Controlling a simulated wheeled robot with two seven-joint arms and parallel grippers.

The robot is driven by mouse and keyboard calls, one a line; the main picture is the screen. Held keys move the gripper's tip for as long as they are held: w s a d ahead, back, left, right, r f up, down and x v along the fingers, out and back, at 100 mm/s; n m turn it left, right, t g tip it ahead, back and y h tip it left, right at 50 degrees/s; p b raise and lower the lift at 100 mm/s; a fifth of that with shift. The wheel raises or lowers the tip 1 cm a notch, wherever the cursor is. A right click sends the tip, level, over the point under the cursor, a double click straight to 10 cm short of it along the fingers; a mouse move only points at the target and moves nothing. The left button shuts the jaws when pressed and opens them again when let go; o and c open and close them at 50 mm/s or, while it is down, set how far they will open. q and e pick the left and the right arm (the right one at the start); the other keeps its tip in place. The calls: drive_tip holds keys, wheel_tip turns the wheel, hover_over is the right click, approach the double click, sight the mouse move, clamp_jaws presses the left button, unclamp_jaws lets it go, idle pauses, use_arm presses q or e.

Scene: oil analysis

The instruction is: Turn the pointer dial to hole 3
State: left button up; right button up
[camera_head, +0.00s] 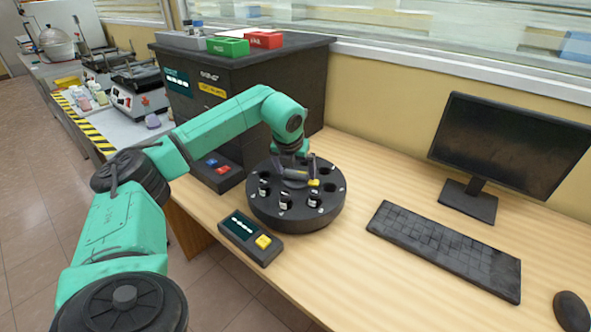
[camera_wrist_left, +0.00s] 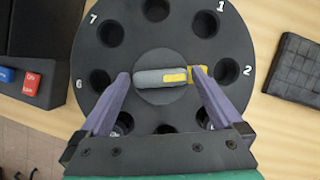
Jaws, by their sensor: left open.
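The black round turntable (camera_head: 325,215) stands on the desk, with a ring of holes and several dark vials with white labels in the front ones. In the left wrist view its disc (camera_wrist_left: 160,112) shows numbers 7, 1, 2 and 6; the number 3 is hidden. The pointer dial (camera_wrist_left: 158,77) is a grey bar with a yellow end at the hub. Its yellow end points right, toward hole 2 (camera_wrist_left: 222,75). My left gripper (camera_wrist_left: 160,76) is open over the hub, one purple finger near each pointer end. I cannot tell whether they touch it. My right gripper is out of view.
A small box with a display and yellow button (camera_head: 250,238) sits in front of the turntable. A dark cabinet (camera_head: 240,95) stands behind. A keyboard (camera_head: 445,250), monitor (camera_head: 510,145) and mouse (camera_head: 571,311) are to the right. Bare desk lies between turntable and keyboard.

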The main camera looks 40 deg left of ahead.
use_arm(q)
drive_tip(key=c, duration=1.1)
drive_tip(key=shift+o, duration=0.2)
drive_tip(key=shift+m, duration=0.3)
drive_tip(key=m+h, duration=0.1)
drive_tip(key=m, duration=0.2)
drive_tip(key=shift+a, duration=0.1)
drive_tip(key=m+h+p, duration=0.2)
drive_tip(key=m, duration=0.3)
drive_tip(key=shift+a+r, duration=0.1)
drive_tip(key=o, duration=1.1)
drive_tip(key=shift+c, duration=0.2)
